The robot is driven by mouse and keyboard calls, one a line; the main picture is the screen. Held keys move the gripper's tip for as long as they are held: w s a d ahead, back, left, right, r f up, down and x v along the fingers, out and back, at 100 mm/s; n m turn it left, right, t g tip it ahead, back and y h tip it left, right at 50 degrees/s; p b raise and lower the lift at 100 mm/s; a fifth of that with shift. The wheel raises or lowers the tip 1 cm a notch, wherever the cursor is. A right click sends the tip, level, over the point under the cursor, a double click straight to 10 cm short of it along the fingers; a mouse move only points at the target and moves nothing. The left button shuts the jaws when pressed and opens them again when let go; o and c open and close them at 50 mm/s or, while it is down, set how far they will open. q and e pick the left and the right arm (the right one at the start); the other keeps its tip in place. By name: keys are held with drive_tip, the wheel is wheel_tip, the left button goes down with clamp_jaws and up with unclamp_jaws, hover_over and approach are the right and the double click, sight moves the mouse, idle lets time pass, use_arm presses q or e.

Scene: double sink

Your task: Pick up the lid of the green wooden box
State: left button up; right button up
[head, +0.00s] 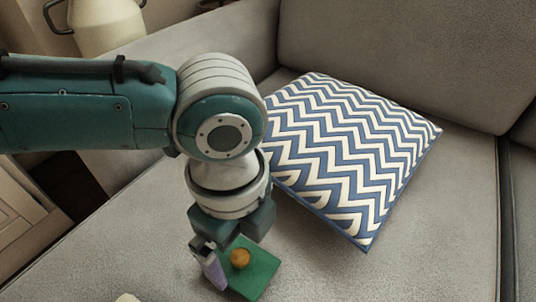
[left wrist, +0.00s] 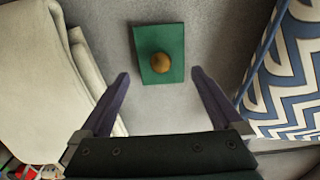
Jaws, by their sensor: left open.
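The green lid (head: 262,270) is a flat panel with a round golden-brown knob (head: 240,258), on the grey sofa seat. I cannot tell whether a box lies under it. In the left wrist view the whole lid (left wrist: 146,73) shows, with its knob (left wrist: 161,61) near the middle. My left gripper (head: 222,264) points down above the lid, partly covering it in the head view. Its two purple fingers are spread and empty in the left wrist view (left wrist: 161,76), their tips on either side of the lid's near edge. My right gripper is not in view.
A blue and white zigzag cushion (head: 350,150) lies on the sofa seat (head: 420,250), right of the gripper. A folded cream cloth (left wrist: 45,75) lies left of the lid. Colourful small things (left wrist: 30,170) show at the lower left. Bare sofa surrounds the lid.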

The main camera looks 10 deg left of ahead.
sight(247, 260)
use_arm(q)
drive_tip(key=f+b, duration=0.2)
drive_tip(key=f, duration=0.1)
drive_tip(key=f+b, duration=0.1)
drive_tip(key=f, duration=0.1)
drive_tip(key=shift+d+f+b, duration=0.2)
drive_tip(key=shift+d+b, duration=0.05)
drive_tip(key=shift+b, duration=0.15)
drive_tip(key=shift+r, duration=0.1)
drive_tip(key=c, duration=1)
drive_tip(key=shift+c, duration=0.2)
